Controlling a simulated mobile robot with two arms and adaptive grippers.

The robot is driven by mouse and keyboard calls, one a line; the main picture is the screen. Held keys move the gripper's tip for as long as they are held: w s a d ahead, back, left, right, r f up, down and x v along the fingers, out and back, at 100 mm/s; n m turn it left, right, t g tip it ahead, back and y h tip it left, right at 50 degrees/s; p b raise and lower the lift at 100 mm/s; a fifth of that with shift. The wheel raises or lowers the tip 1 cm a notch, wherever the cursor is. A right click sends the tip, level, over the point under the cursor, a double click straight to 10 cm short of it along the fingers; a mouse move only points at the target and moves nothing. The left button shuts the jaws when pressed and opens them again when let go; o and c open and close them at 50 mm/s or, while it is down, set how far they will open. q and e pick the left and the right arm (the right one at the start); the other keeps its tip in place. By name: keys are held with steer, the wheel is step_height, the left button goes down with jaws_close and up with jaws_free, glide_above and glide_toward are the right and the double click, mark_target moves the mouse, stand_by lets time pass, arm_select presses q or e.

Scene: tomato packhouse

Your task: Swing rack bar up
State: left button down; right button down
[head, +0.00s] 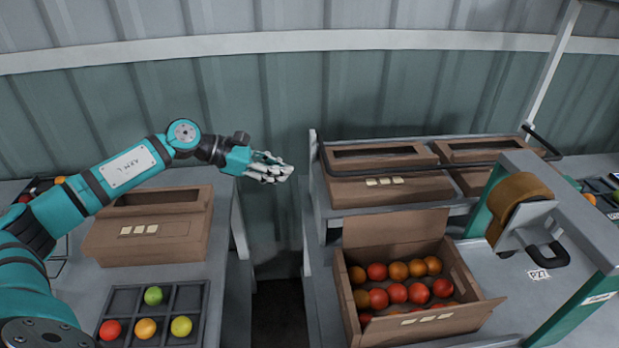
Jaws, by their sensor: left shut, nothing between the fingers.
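The dark rack bar (410,168) runs across the front of two closed cardboard boxes on the rack (350,211) at back right. Its ends bend back beside the boxes, and it is low, not raised above them. My left gripper (289,171) reaches in from the left, shut and empty. It is over the gap between the two benches, just left of the bar's left end, and appears apart from it. My right gripper is not in view.
An open carton (396,331) of tomatoes stands in front of the rack. A grey frame with a brown tape roll (517,200) stands at right. A closed box (110,240) and a divided tray (189,300) with several tomatoes are on the left bench.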

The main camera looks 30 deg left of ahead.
mark_target(329, 184)
arm_select(q)
steer(key=p+x, duration=0.3)
steer(key=x, duration=0.6)
steer(key=shift+r, duration=0.15)
steer(key=shift+w+d+f, duration=0.25)
steer(key=shift+d+f, duration=0.05)
steer(key=shift+f, duration=0.05)
steer(key=shift+r, duration=0.1)
steer(key=shift+r+p, duration=0.35)
steer(key=shift+r, duration=0.1)
